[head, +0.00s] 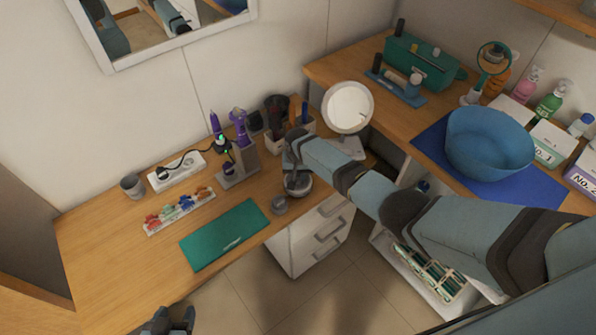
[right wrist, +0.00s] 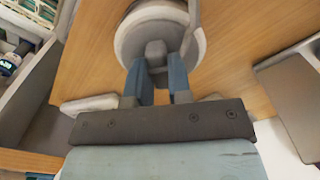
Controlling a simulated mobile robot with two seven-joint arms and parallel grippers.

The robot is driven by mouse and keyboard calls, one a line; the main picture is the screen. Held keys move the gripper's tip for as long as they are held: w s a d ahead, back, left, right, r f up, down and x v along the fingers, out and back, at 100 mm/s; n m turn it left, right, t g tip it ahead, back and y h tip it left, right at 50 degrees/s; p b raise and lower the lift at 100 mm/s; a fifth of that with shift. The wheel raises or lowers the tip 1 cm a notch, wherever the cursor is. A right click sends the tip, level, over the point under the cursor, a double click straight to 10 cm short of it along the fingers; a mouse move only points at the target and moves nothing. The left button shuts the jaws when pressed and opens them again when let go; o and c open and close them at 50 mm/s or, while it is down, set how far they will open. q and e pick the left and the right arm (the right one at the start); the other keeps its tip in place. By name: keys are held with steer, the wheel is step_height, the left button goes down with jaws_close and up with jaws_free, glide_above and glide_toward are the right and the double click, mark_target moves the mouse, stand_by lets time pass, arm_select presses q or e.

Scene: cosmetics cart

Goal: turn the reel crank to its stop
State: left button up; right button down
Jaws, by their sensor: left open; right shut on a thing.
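The reel (head: 298,186) is a grey round piece near the front edge of the wooden desk, partly hidden by my right arm. In the right wrist view the reel (right wrist: 190,45) shows as a pale disc with a small grey crank knob (right wrist: 155,52) near its rim. My right gripper (right wrist: 159,80) is shut on this knob, its two blue fingers on either side. In the head view the right fingertips are hard to make out under the wrist. My left gripper (head: 168,322) is open and empty at the bottom edge, off the desk front and away from the reel.
A green mat (head: 225,235), a colour strip (head: 179,211), a power strip (head: 177,172) and a tool stand (head: 238,172) are to the left. A round mirror (head: 348,106) stands behind my right arm.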

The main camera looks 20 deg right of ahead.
mark_target(298, 176)
steer(key=m+p, duration=0.1)
steer(key=m, duration=0.2)
steer(key=shift+r+m, duration=0.1)
steer(key=shift+m, duration=2.2)
steer(key=shift+p, duration=0.3)
steer(key=c, duration=1)
jaws_free()
steer(key=shift+c, duration=0.2)
step_height(298, 176, up, 14)
steer(key=shift+b, duration=0.35)
steer(key=shift+f, duration=0.2)
